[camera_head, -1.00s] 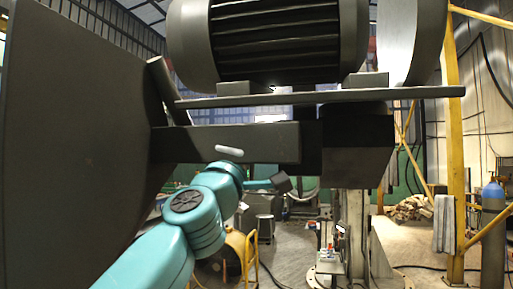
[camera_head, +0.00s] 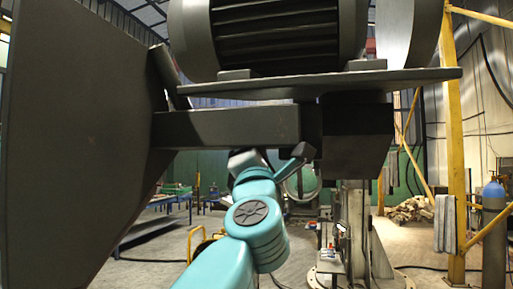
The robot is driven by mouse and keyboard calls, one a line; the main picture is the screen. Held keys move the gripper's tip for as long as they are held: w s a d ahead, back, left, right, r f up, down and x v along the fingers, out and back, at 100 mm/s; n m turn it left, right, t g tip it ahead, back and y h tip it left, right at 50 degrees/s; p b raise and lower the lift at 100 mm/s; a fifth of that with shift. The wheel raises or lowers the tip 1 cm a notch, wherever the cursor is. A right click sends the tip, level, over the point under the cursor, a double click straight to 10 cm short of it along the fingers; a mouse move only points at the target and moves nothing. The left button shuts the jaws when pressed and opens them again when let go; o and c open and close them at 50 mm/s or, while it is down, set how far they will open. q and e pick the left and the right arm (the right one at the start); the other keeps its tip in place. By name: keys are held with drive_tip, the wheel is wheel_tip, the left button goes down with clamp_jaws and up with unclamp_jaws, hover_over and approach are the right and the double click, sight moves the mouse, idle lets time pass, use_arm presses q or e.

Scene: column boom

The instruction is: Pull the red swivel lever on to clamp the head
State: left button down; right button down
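No red swivel lever can be made out in the head view; it may be hidden. The dark grey boom beam (camera_head: 225,128) runs across the upper middle, with a dark block-shaped head (camera_head: 357,142) at its right end. My teal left arm comes up from the bottom to just under the beam. My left gripper (camera_head: 248,160) is mostly hidden behind my own wrist, so its fingers do not show clearly. A small dark piece on a thin teal stem (camera_head: 286,168) shows right of the wrist, near the head's lower left side. My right gripper is out of view.
A large ribbed motor (camera_head: 287,35) sits on a plate (camera_head: 320,84) above the beam. A big dark panel (camera_head: 75,130) blocks the left. A yellow post (camera_head: 453,150) and blue gas cylinder (camera_head: 493,220) stand at right. The floor at lower left looks open.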

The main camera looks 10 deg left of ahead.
use_arm(q)
drive_tip(key=shift+w+a+f+n, duration=0.1)
drive_tip(key=shift+w+f+n, duration=0.05)
drive_tip(key=shift+f+n, duration=0.15)
drive_tip(key=c, duration=1.3)
unclamp_jaws()
drive_tip(key=shift+o, duration=1.4)
drive_tip(key=shift+a, duration=0.35)
drive_tip(key=shift+d, duration=0.15)
drive_tip(key=shift+s+d+f+b, duration=0.1)
drive_tip(key=shift+s+d+b, duration=0.15)
drive_tip(key=shift+s+b, duration=0.1)
drive_tip(key=b+v, duration=1)
drive_tip(key=v, duration=0.5)
drive_tip(key=shift+s+b, duration=0.3)
